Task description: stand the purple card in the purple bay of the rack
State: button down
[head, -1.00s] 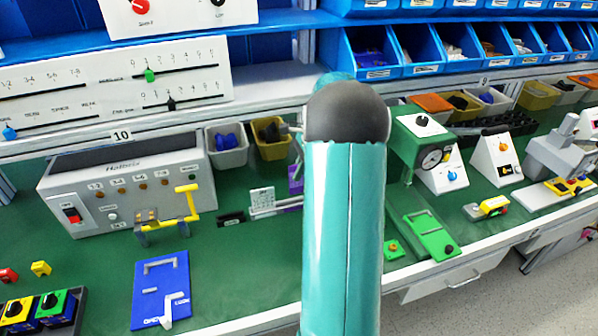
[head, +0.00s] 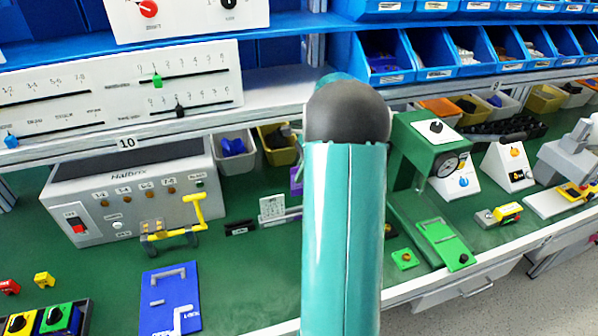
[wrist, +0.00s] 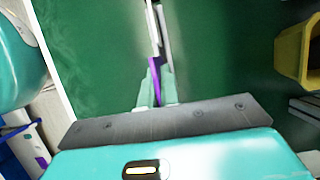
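My gripper (wrist: 155,88) shows in the wrist view, with its two pale fingers close together around a thin purple strip. This looks like the purple card (wrist: 156,80), seen edge-on between the fingertips. In the head view a small purple piece (head: 297,181) shows just left of my teal arm, which hides the gripper. Beside it stands a low grey rack-like piece with a white upright card (head: 271,208). A white and grey strip (wrist: 154,25) lies beyond the fingertips in the wrist view. I cannot make out the purple bay.
The grey control box with a yellow handle (head: 193,213) stands to the left. A blue plate (head: 168,300) lies in front of it. Yellow and grey bins stand behind; a yellow bin (wrist: 312,55) is at right in the wrist view. A green press (head: 418,150) stands right of my arm.

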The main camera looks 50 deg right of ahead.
jog(key=shift+f, duration=2.85)
jog(key=shift+f, duration=1.8)
jog(key=c, duration=1.6)
grip_release()
jog(key=shift+o, duration=0.2)
jog(key=v, duration=1.3)
jog(key=shift+r, duration=0.35)
jog(key=shift+s+d, duration=0.1)
notch_tip(320, 180, up, 9)
send_over(300, 187)
jog(key=s+d, duration=0.2)
jog(key=d, duration=0.3)
jog(key=shift+s+a, duration=0.1)
jog(key=shift+s, duration=0.1)
